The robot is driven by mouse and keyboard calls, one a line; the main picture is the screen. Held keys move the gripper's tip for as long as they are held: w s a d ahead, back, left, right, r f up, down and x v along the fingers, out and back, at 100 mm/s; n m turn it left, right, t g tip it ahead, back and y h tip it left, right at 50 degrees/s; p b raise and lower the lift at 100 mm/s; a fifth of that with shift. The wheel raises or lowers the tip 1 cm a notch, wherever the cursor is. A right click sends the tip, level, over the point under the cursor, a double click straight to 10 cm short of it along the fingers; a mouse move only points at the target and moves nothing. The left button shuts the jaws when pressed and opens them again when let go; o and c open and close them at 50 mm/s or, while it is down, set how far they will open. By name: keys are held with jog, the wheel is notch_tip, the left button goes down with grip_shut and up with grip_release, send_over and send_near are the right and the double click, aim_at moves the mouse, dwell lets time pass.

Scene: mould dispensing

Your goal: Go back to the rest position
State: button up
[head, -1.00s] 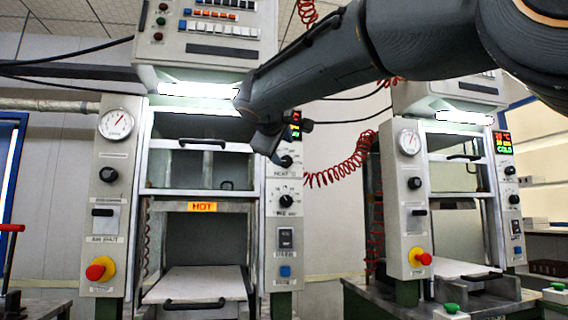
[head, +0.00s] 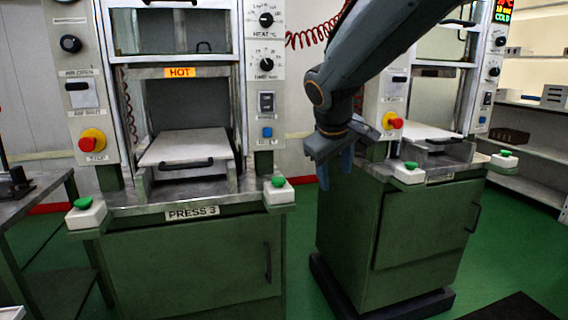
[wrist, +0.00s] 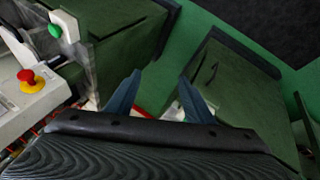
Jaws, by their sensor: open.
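My gripper (head: 336,172) hangs from the arm between the two presses in the head view, pointing down. In the wrist view my gripper (wrist: 155,100) shows two blue fingers spread apart with nothing between them. Only floor and cabinet fronts lie beyond the fingertips. No object is held. The fingers look clear of both machines, though the exact gap to the right press's side cannot be told.
Press 3 (head: 190,240), with a HOT sign (head: 180,72) and a pale platen (head: 185,147), stands left. A second press (head: 425,235), reading COLD, stands right. Green buttons (head: 278,182) jut from the front corners. Shelves (head: 525,100) are far right. Green floor is open in front.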

jog(key=s+d+f+m+g+p, duration=0.1)
jog(key=s+d+f+m+g, duration=0.1)
jog(key=s+f, duration=0.3)
jog(key=s+d+f+m+g+y+p, duration=0.1)
jog(key=s+f, duration=0.4)
jog(key=s, duration=0.7)
jog(key=s+d+f+m+g+y+p, duration=0.1)
jog(key=s+d+f+m+g+p, duration=0.1)
jog(key=s, duration=0.7)
notch_tip(320, 180, down, 4)
jog(key=shift+s+d+r+m+g, duration=0.2)
jog(key=shift+s+d+m+g, duration=0.25)
jog(key=shift+d+m, duration=0.5)
jog(key=shift+w+r, duration=0.1)
jog(key=shift+w, duration=0.05)
jog(key=shift+r, duration=0.15)
